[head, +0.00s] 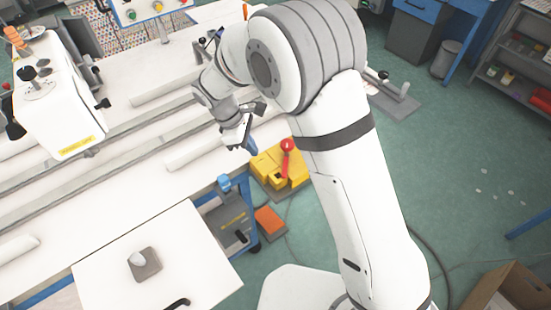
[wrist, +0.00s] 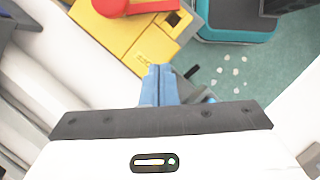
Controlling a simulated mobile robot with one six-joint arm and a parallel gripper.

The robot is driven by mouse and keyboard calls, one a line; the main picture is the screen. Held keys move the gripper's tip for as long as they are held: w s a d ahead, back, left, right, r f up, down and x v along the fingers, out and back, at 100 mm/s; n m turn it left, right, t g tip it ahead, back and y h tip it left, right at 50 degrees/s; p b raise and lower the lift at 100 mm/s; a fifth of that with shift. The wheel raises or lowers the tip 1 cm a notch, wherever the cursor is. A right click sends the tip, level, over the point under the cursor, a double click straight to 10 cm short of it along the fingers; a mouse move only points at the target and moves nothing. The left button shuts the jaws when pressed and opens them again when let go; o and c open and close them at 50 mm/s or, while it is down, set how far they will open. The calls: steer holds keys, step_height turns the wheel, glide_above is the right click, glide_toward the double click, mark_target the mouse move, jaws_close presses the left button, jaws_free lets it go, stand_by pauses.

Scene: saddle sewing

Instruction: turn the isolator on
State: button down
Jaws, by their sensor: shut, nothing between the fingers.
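A yellow box with a red ball-topped lever (head: 287,160) stands below and right of my gripper; I cannot tell for sure that it is the isolator. In the wrist view the yellow box (wrist: 125,45) is at the top, with a red round knob (wrist: 110,5) and a red bar cut by the frame edge. My gripper (head: 249,146) is beside the white bench edge. Its blue fingertips (wrist: 158,70) are together and empty, appearing just below the box's edge; contact cannot be told. A control box with coloured buttons (head: 140,10) is at the top left.
A white sewing machine (head: 62,95) stands on the long white bench (head: 195,185) at left. An orange pedal (head: 270,221) lies on the floor below the yellow box. An open cardboard box (head: 510,290) is at bottom right. Green floor at right is largely clear.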

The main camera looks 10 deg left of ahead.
mark_target(280, 169)
steer(key=p+x, duration=0.1)
steer(key=x, duration=0.4)
steer(key=shift+d+f, duration=0.2)
steer(key=shift+f, duration=0.15)
steer(key=shift+w+d+f+p, duration=0.1)
steer(key=shift+d+p, duration=0.25)
steer(key=shift+d, duration=0.65)
steer(key=shift+w+d+f+p, duration=0.1)
steer(key=shift+d+p, duration=0.25)
steer(key=shift+d, duration=0.65)
steer(key=shift+d, duration=0.1)
steer(key=shift+n, duration=0.3)
